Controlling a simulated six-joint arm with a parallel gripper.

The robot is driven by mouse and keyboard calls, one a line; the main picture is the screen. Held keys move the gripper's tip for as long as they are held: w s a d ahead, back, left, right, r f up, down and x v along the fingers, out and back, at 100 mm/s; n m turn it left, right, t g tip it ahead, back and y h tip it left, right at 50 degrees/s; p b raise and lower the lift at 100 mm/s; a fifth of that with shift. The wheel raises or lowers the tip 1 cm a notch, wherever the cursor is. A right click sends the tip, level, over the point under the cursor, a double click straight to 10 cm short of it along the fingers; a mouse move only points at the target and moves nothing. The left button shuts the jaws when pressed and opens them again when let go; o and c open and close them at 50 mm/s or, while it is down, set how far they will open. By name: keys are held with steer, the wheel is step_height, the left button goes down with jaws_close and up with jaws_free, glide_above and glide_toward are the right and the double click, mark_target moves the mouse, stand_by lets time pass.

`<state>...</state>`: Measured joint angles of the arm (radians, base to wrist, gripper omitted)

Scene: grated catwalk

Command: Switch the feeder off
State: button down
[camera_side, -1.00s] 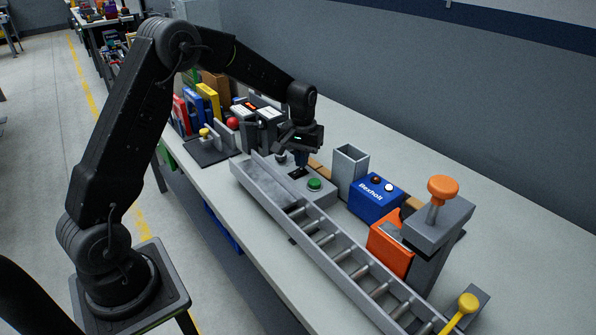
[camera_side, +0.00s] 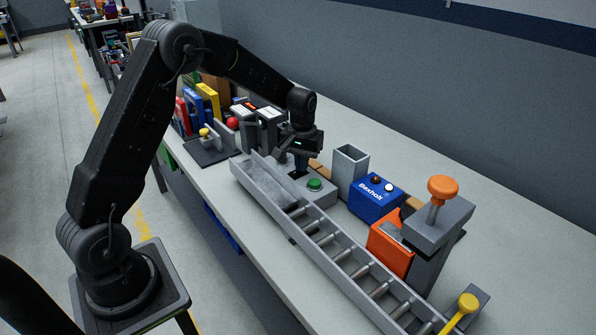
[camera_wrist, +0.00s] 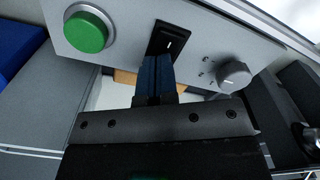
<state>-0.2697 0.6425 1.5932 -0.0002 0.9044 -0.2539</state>
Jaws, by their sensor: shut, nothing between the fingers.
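The feeder is a grey control box (camera_side: 325,197) with a round green button (camera_side: 314,184), beside the trough of the roller conveyor. In the wrist view its face carries the green button (camera_wrist: 87,29), a black rocker switch (camera_wrist: 169,38) and a grey knob (camera_wrist: 234,76). My gripper (camera_side: 300,169) is shut and empty, pointing down over the switch. In the wrist view my blue fingertips (camera_wrist: 157,62) are at the lower edge of the switch and cover part of it. I cannot tell whether they touch it.
The grey conveyor (camera_side: 345,262) runs toward the front right. An open grey bin (camera_side: 349,172), a blue box (camera_side: 375,197) and an orange-topped press (camera_side: 435,220) stand to the right. A yellow-knobbed fixture (camera_side: 206,145) and binders stand to the left.

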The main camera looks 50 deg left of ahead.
steer(key=shift+r, duration=3.35)
steer(key=shift+r, duration=0.1)
steer(key=shift+s+d+r, duration=0.1)
steer(key=shift+d+r, duration=0.05)
steer(key=shift+r, duration=0.1)
steer(key=s+d+r+m+t, duration=0.2)
steer(key=s+d+r, duration=0.35)
steer(key=s, duration=0.35)
steer(key=s+d+r+m+t, duration=0.2)
steer(key=s+d+r, duration=0.4)
steer(key=s, duration=0.4)
steer(key=s+d+m+t, duration=0.1)
steer(key=s+m, duration=0.1)
steer(key=s, duration=0.6)
steer(key=shift+s+d+f+t, duration=0.2)
steer(key=shift+f+t, duration=0.1)
steer(key=shift+f, duration=0.15)
